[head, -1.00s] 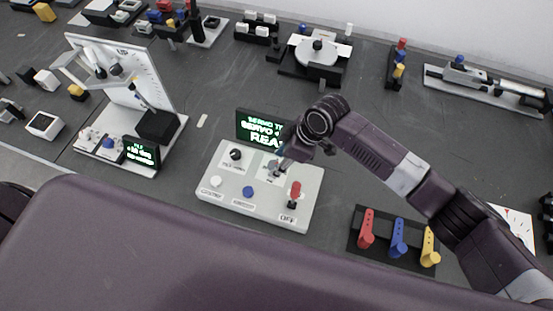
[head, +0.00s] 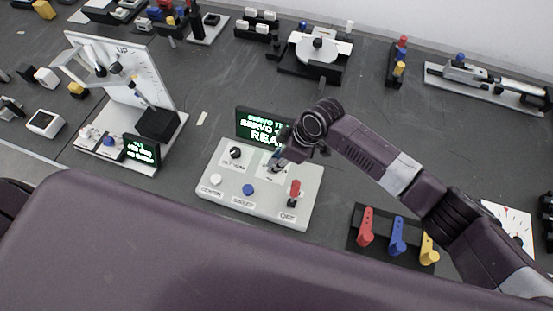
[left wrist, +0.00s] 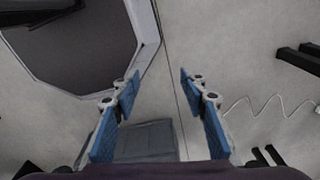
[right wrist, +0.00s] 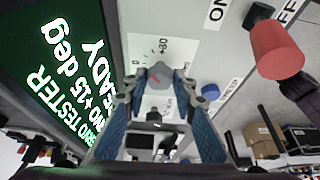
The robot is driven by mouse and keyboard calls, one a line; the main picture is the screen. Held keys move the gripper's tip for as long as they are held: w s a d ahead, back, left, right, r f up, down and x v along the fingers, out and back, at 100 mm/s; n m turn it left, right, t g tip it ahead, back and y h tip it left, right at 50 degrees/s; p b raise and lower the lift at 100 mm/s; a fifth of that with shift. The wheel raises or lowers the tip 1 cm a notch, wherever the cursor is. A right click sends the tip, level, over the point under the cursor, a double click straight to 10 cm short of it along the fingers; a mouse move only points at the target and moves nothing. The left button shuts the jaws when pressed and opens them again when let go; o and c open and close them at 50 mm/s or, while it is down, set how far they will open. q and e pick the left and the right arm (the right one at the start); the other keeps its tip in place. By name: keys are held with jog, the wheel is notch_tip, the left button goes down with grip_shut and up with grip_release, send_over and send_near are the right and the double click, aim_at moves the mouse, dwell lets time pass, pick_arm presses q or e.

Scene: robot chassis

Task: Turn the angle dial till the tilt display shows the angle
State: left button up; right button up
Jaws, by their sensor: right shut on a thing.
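The angle dial (right wrist: 160,73), a grey knob with a red pointer, stands on a printed scale on the light grey control panel (head: 218,203). My right gripper (right wrist: 157,84) is shut on this knob; in the head view the gripper (head: 277,166) hides most of it. The screen (head: 262,128) behind the panel reads "SERVO +15 deg" and "READY" in the right wrist view (right wrist: 65,80). The tilt display (head: 142,152), a small dark screen with green text, stands on the white rig at left; its value is too small to read surely. My left gripper (left wrist: 161,86) is open and empty.
The panel also carries a black knob (head: 236,153), a white button (head: 215,180), a blue button (head: 249,190) and a red-capped switch (head: 294,190) by "OFF". A rack of red, blue and yellow levers (head: 397,235) stands to the right.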

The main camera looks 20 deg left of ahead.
jog(key=shift+r, duration=0.15)
jog(key=shift+m, duration=0.3)
jog(key=o, duration=1.2)
jog(key=shift+c, duration=0.2)
pick_arm(q)
jog(key=shift+w+r, duration=0.4)
jog(key=shift+w, duration=0.15)
jog(key=shift+s, duration=0.15)
pick_arm(e)
jog(key=v, duration=1.2)
jog(key=shift+s+d+f, duration=0.1)
jog(key=shift+s+f, duration=0.05)
jog(key=shift+f, duration=0.05)
